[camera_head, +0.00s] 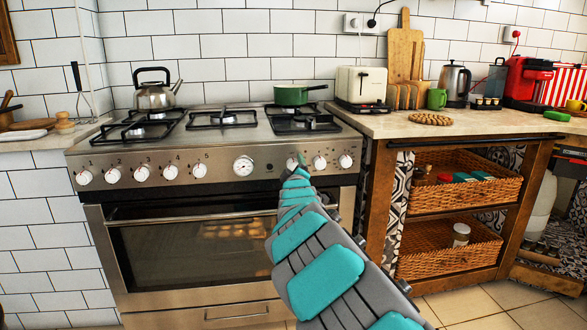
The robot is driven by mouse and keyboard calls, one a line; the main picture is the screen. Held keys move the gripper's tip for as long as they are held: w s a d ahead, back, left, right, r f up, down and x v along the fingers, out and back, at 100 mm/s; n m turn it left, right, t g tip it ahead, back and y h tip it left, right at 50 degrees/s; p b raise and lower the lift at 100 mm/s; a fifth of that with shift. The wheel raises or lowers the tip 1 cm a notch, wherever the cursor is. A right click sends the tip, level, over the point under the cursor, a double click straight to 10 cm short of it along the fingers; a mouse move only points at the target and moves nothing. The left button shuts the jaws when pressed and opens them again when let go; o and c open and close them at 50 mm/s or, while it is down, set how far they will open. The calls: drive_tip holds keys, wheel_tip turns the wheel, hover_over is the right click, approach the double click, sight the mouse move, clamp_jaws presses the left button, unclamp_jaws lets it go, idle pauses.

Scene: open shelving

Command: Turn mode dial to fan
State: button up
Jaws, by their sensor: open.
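The steel oven (216,243) has a row of white knobs along its front panel (222,168). To the right of a round white gauge-like dial (243,166), two white knobs show: one (320,163) just right of my gripper and one (345,161) at the far right. Which of them is the mode dial, and its markings, are too small to read. My gripper (298,163) is open at the panel, between the gauge-like dial and those knobs. My arm hides its jaws in part and whatever lies directly behind it. I cannot tell whether it touches a knob.
A kettle (155,94) and a green pan (291,94) stand on the hob above. A toaster (361,86) stands on the counter to the right. The oven door handle (190,215) sticks out below the panel. Wicker baskets (450,258) fill the shelves at right.

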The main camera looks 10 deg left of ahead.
clamp_jaws()
idle(0.7)
